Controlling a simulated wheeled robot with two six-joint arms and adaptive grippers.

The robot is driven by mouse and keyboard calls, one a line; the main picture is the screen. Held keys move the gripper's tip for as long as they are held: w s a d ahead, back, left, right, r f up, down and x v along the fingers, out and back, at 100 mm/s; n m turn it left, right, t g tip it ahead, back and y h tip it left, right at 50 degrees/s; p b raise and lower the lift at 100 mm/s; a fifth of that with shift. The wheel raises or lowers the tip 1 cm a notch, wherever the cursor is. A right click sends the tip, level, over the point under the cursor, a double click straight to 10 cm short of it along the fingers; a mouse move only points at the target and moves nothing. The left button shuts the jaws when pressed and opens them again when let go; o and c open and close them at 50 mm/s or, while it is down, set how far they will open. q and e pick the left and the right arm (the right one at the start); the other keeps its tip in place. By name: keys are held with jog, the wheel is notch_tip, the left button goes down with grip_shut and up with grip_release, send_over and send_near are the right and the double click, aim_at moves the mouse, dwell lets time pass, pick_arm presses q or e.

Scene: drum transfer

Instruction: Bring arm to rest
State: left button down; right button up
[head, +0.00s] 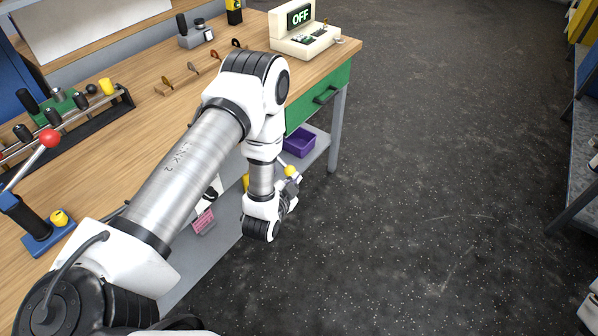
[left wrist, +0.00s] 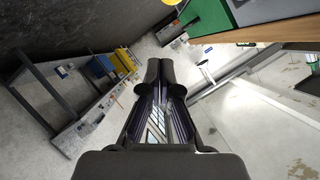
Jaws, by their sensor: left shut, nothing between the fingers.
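My left arm reaches in from the left in the head view, over the front edge of the wooden workbench (head: 150,125), then bends down beside it. Its wrist hangs in front of the bench's lower shelf, and the fingers are hard to make out there. In the left wrist view my left gripper (left wrist: 160,72) is shut, its two dark fingers together with nothing between them. My right gripper is in neither view.
The bench carries a control box reading OFF (head: 300,38), a red-knobbed lever (head: 40,150) and a tool rack (head: 70,115). A green drawer (head: 312,105) and purple bin (head: 298,143) are below. Open dark floor (head: 430,180) lies right, before another bench (head: 580,150).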

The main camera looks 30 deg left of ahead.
pick_arm(q)
jog(key=shift+v, duration=1.2)
jog(key=shift+d+r, duration=0.15)
jog(key=shift+d, duration=0.05)
jog(key=s+d+f+n+g+h, duration=0.1)
jog(key=s+d+f+n+g, duration=0.1)
jog(key=s, duration=0.7)
jog(key=s+d+f+n+g+h+p, duration=0.1)
jog(key=s+d+f+n+g, duration=0.1)
jog(key=s+g, duration=0.5)
jog(key=s+d+f+n+g, duration=0.2)
jog(key=s+d+f+g, duration=0.1)
jog(key=s, duration=0.8)
jog(key=shift+s+d+f+g+h, duration=0.3)
jog(key=shift+f+g+h, duration=0.1)
jog(key=shift+f+g, duration=0.55)
jog(key=shift+r, duration=0.1)
